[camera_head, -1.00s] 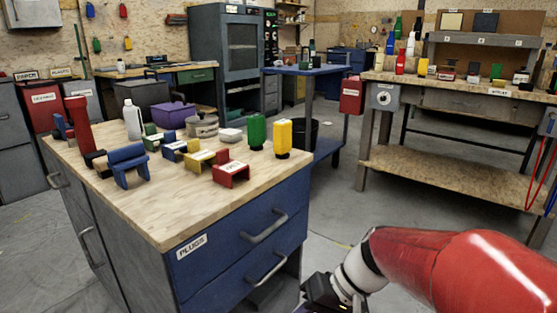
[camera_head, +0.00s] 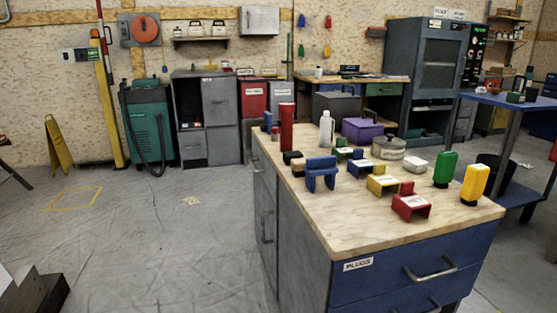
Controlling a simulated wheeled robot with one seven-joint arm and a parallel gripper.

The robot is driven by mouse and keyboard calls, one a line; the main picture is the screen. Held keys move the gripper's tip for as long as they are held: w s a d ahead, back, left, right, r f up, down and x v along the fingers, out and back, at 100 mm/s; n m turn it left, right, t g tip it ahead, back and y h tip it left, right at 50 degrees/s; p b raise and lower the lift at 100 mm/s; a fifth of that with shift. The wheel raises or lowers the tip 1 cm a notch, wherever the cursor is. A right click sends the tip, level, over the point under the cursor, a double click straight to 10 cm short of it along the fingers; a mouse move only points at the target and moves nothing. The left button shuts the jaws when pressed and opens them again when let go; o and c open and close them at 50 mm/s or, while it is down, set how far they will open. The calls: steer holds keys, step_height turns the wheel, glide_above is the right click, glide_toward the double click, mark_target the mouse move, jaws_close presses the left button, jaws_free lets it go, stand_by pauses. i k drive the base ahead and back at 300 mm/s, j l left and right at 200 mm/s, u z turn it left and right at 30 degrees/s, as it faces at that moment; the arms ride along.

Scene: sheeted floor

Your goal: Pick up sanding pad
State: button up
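I cannot tell for sure which thing is the sanding pad. The wooden-topped workbench (camera_head: 345,225) bears several small items. Near its left side are a small black and tan block (camera_head: 294,159) and a blue bracket-like piece (camera_head: 321,174). A yellow piece (camera_head: 382,181) and a red piece (camera_head: 411,203), both bracket-like with white labels, lie further right. A small whitish block (camera_head: 417,162) lies behind them.
A red cylinder (camera_head: 287,126), white bottle (camera_head: 326,128), purple box (camera_head: 362,130), grey pot (camera_head: 388,147), green container (camera_head: 445,169) and yellow container (camera_head: 475,184) also stand on the bench. Open floor (camera_head: 190,235) lies left of it. A blue table (camera_head: 515,103) is at right.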

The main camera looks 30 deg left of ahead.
mark_target(287, 157)
steer(key=u, duration=3.35)
steer(key=z, duration=2.2)
steer(key=i+j+z, duration=0.15)
steer(key=i+j, duration=0.15)
steer(key=j, duration=0.15)
